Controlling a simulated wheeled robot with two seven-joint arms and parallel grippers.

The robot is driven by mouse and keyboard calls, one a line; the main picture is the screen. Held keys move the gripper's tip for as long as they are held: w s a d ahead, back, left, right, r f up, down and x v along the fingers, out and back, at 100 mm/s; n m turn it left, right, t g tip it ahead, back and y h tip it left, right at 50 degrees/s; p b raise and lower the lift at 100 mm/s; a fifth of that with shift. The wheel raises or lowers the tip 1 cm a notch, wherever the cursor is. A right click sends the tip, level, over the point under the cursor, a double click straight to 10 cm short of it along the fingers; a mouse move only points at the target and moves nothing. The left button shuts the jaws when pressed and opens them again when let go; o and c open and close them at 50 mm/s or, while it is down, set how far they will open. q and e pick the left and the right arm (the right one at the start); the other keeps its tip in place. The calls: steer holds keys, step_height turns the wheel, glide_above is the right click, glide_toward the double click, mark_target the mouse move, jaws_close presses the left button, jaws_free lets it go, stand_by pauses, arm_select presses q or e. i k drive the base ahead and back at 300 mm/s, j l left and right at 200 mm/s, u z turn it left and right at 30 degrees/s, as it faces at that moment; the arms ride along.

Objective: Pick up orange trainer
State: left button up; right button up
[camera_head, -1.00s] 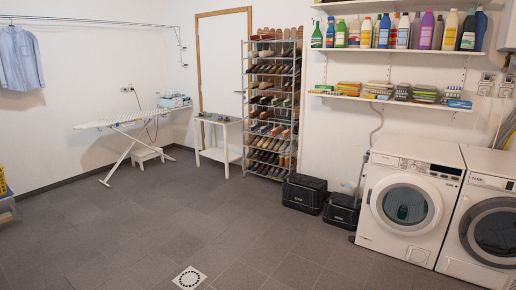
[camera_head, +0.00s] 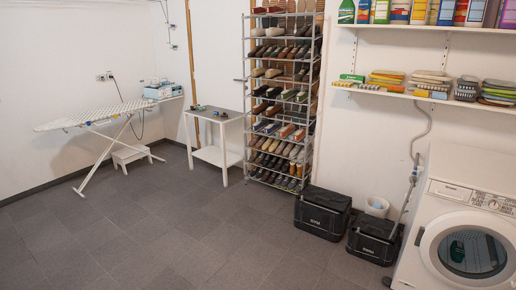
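The shoe tower (camera_head: 247,75), a tall metal rack with many shelves of shoes, stands against the back wall just right of the picture's middle. An orange-brown shoe (camera_head: 287,130) sits on one of its lower-middle shelves; it is too small to tell whether it is a trainer. The other shoes on the shelves are brown, black, beige, grey and green. Neither of my grippers is in the head view.
A small white table (camera_head: 205,154) with small items on top stands left of the tower. Two black crates (camera_head: 322,213) (camera_head: 373,240) and a washing machine (camera_head: 462,220) stand on the right. An ironing board (camera_head: 95,115) is at left. The grey floor in front is clear.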

mark_target(299, 134)
steer(key=i, duration=2.9)
steer(key=i+z, duration=0.1)
steer(key=i, duration=0.5)
steer(key=i+j+z, duration=0.1)
steer(key=i, duration=0.5)
steer(key=i+j, duration=0.15)
steer(key=i, duration=0.45)
steer(key=i+j+z, duration=0.15)
steer(key=i, duration=0.45)
